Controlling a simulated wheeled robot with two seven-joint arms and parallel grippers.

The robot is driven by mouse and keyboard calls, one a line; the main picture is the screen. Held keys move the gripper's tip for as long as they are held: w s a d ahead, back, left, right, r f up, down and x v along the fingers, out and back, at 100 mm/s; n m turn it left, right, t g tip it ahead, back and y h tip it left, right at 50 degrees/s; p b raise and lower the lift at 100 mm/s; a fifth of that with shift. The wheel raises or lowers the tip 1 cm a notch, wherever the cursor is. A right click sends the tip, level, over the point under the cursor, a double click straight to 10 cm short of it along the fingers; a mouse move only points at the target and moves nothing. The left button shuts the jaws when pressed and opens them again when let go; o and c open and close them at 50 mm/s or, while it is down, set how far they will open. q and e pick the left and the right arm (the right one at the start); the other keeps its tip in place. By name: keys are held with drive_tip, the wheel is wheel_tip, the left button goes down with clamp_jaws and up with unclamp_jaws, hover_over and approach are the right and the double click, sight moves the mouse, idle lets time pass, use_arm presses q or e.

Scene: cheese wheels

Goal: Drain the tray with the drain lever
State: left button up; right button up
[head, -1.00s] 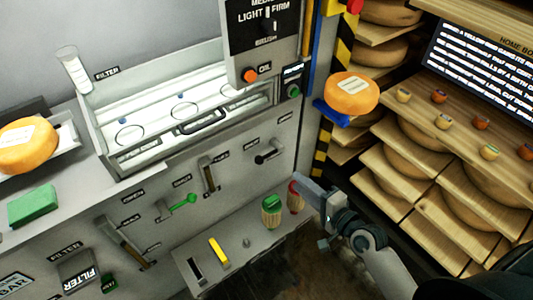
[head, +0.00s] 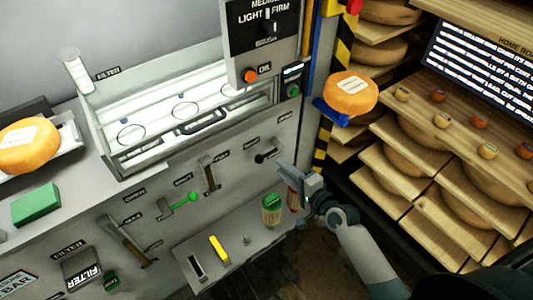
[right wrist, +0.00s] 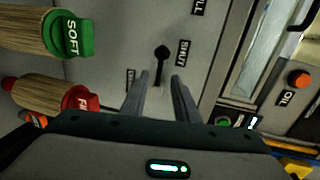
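The tray (head: 113,150) is a white, lit basin set into the grey counter, with rings inside and a dark handle on its front. Several levers sit on the panel below it; their small labels are too blurred in the head view to tell which is the drain lever. My right gripper (head: 287,172) is just right of a short black-knobbed lever (head: 267,155). In the right wrist view this lever (right wrist: 161,62) shows between and beyond the two parted fingers (right wrist: 160,88), which look empty. A taller lever (head: 208,176) and a green-ended lever (head: 185,201) stand farther left. My left gripper is not in view.
Green-topped SOFT (right wrist: 68,34) and red-topped (right wrist: 75,98) handles stand close to my right gripper, above the lower ledge (head: 225,262). An orange button (head: 250,76) and green button (head: 293,90) are above. Cheese shelves (head: 415,190) fill the right.

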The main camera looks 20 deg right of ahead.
sight(267, 154)
drive_tip(key=x, duration=0.9)
drive_tip(key=shift+w+a+p, duration=0.1)
drive_tip(key=shift+w+p, duration=0.1)
drive_tip(key=shift+p, duration=0.15)
clamp_jaws()
